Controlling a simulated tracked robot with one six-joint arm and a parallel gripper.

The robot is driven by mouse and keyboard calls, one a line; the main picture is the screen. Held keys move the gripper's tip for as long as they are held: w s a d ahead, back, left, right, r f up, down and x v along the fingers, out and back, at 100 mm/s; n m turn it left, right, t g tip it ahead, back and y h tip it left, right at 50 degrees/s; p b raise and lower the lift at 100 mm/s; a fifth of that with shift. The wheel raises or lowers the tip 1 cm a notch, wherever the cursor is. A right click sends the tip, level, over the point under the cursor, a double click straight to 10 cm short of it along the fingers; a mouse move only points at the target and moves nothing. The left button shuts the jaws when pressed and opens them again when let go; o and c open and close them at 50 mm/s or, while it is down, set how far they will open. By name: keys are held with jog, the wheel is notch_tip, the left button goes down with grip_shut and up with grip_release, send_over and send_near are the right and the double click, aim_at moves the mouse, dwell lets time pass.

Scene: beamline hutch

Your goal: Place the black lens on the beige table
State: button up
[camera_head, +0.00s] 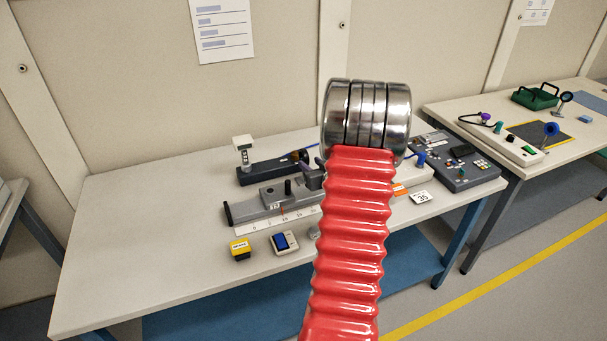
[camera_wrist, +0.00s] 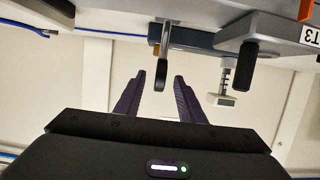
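My gripper (camera_wrist: 158,78) is open in the wrist view, its two dark fingers apart. In the head view my red arm hides most of the gripper. A lens with a black ring (camera_head: 566,96) stands upright on the right-hand beige-white table (camera_head: 440,107), well away from my gripper. The nearer beige-white table (camera_head: 120,250) is below my arm.
The nearer table holds a grey rail (camera_head: 250,207), a yellow box (camera_head: 240,249), a blue-screened meter (camera_head: 285,242) and a dark control panel (camera_head: 460,160). A blue lens (camera_head: 551,129) and a green carrier (camera_head: 535,97) are on the right table. The nearer table's left front is clear.

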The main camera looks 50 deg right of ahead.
aim_at(308, 162)
jog(key=shift+x, duration=2.7)
jog(key=shift+x, duration=2.65)
jog(key=shift+a, duration=0.15)
jog(key=shift+c, duration=0.4)
grip_shut()
